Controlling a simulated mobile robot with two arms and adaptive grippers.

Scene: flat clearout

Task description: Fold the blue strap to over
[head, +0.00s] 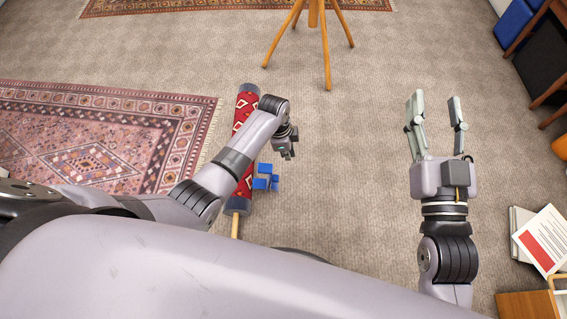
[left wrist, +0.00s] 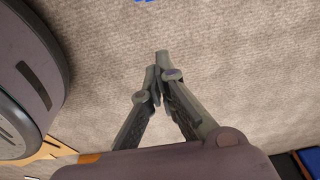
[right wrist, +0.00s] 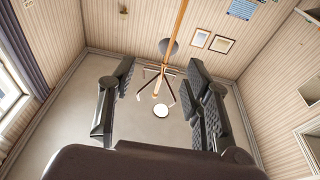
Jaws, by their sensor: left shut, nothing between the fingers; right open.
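The blue strap (head: 262,183) shows in the head view as a few separate blue pieces beside the red patterned rolled rug (head: 241,122). Whether the pieces join is hidden. My left gripper (head: 288,156) is just above and right of the strap in the picture, with its forearm crossing over the roll. In the left wrist view its fingers (left wrist: 160,68) are closed together with nothing between them, over bare carpet. A sliver of blue (left wrist: 144,1) shows at that view's top edge. My right gripper (head: 435,105) is open and empty, well to the right of the roll.
A patterned rug (head: 90,140) lies left of the roll. A wooden-legged stand (head: 314,20) is at the top centre. Papers or books (head: 541,240) lie at the lower right. Dark and blue furniture (head: 520,25) stands at the upper right. Carpet between my grippers is clear.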

